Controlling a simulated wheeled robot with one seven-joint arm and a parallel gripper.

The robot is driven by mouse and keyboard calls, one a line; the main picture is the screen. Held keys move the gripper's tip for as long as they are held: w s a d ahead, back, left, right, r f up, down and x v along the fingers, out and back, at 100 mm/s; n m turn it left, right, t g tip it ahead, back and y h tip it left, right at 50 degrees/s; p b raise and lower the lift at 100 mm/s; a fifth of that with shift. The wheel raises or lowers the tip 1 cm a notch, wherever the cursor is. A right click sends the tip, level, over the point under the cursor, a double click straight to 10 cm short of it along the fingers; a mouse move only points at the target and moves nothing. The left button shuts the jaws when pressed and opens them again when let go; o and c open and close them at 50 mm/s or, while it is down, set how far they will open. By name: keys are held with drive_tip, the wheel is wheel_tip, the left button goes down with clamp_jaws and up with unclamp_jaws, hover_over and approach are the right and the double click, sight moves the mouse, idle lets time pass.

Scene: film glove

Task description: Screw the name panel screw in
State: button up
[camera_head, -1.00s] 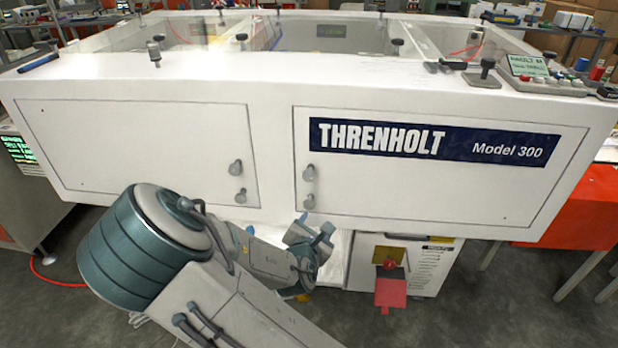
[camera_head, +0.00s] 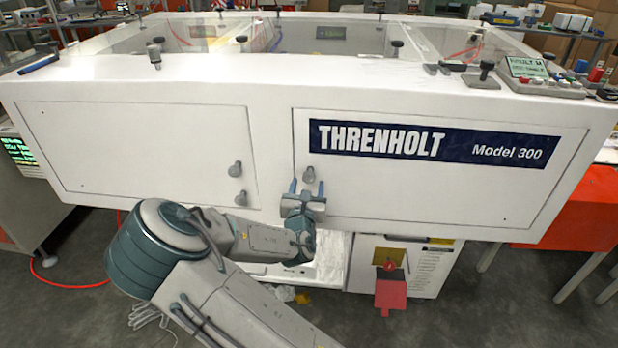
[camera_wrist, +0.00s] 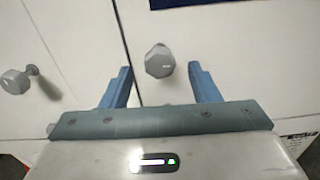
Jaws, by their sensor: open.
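The name panel (camera_head: 400,195) is a white panel with a dark blue THRENHOLT Model 300 label, on the right of the machine's front. A grey knob-headed screw (camera_head: 309,174) stands at its left edge. My gripper (camera_head: 307,187) is open just below this screw in the head view, fingers pointing at the machine front. In the wrist view a grey knob (camera_wrist: 159,60) sits between and slightly beyond the open fingertips (camera_wrist: 160,68), apparently untouched. The panel's lower knob is hidden in the head view, behind my gripper. How deep either screw sits cannot be told.
The left panel (camera_head: 130,150) has two similar grey knobs, the upper one (camera_head: 235,169) and the lower one (camera_head: 240,198). A red part (camera_head: 390,290) sticks out below the machine. The space before the name panel's right side is clear.

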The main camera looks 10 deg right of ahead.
sight(309, 180)
drive_tip(key=shift+x, duration=2.15)
drive_tip(key=c, duration=1)
